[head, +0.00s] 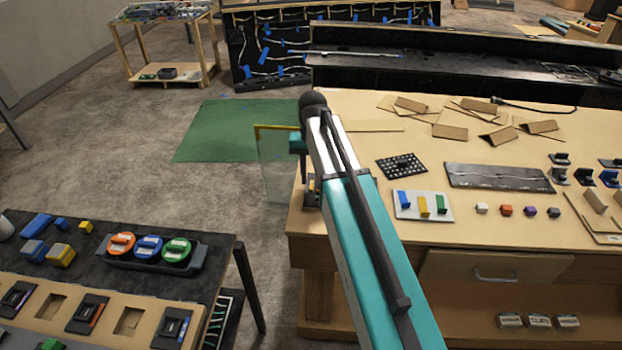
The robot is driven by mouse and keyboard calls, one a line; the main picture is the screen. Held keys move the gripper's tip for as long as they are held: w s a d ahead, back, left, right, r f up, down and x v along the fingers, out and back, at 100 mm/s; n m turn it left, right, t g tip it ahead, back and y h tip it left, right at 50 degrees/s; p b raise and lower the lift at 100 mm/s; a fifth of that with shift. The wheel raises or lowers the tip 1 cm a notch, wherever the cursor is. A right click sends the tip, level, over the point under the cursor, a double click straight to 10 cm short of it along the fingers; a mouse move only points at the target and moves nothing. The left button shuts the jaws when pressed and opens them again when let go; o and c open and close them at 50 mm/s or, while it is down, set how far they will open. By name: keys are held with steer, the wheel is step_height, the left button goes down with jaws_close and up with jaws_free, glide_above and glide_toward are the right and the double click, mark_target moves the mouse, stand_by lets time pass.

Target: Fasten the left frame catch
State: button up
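I cannot make out the left frame catch for certain. A clear pane with a yellow top edge (276,170) stands upright at the left end of the wooden workbench. A small dark part with a yellow spot (313,190) sits at the bench's left corner, partly covered by my arm; I cannot tell whether it is a catch. My teal and silver arm reaches up from the bottom right to a black joint. A short teal piece shows beside the pane. My gripper's fingers cannot be seen; the arm hides that area.
The workbench (460,230) carries a black perforated plate (402,166), a tray with coloured clips (410,215), a dark metal strip (498,177) and cardboard pieces. A dark table (215,250) with coloured round pots stands at left. Open floor and a green mat (225,130) lie beyond.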

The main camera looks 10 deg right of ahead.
jaws_close()
steer(key=shift+n, duration=0.4)
steer(key=n, duration=0.6)
steer(key=shift+a+b, duration=0.15)
steer(key=shift+b, duration=0.2)
steer(key=n, duration=0.5)
steer(key=shift+a, duration=0.15)
steer(key=n, duration=0.6)
stand_by(0.3)
